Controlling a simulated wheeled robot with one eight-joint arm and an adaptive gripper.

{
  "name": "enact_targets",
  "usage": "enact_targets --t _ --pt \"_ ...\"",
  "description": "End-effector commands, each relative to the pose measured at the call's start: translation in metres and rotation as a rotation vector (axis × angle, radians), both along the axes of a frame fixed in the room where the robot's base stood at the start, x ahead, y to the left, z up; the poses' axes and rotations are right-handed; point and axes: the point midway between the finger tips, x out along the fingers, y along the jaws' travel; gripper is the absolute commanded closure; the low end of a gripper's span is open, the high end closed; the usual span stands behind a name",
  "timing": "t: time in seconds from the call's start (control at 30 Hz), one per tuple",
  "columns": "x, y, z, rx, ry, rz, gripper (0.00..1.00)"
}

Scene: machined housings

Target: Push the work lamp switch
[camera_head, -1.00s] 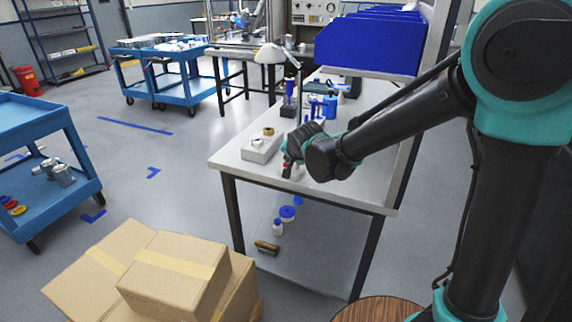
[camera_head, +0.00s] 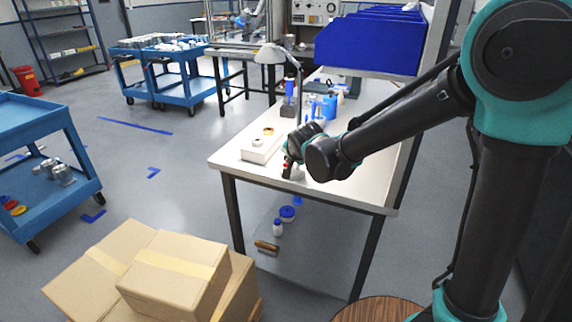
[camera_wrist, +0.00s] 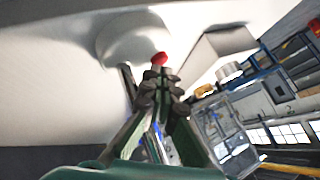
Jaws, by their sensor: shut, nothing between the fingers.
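A pale round shape (camera_wrist: 132,36) is beside the button. In the head view, my gripper mostly hides the switch area.
A pale box (camera_head: 262,148) with small round parts on it sits left of my gripper on the white bench (camera_head: 225,160). Blue bins (camera_head: 368,42) hang above the bench's back right. Cardboard boxes (camera_head: 170,270) stand on the floor in front.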

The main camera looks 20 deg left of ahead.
Motion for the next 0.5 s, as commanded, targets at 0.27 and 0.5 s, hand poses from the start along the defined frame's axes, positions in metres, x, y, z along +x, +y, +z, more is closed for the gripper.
enact_targets --t 0.27,0.5 --pt "0.0 0.0 0.002 0.0 -0.001 -0.001 1.0" --pt "0.0 0.0 0.02 0.0 -0.001 -0.001 1.0"
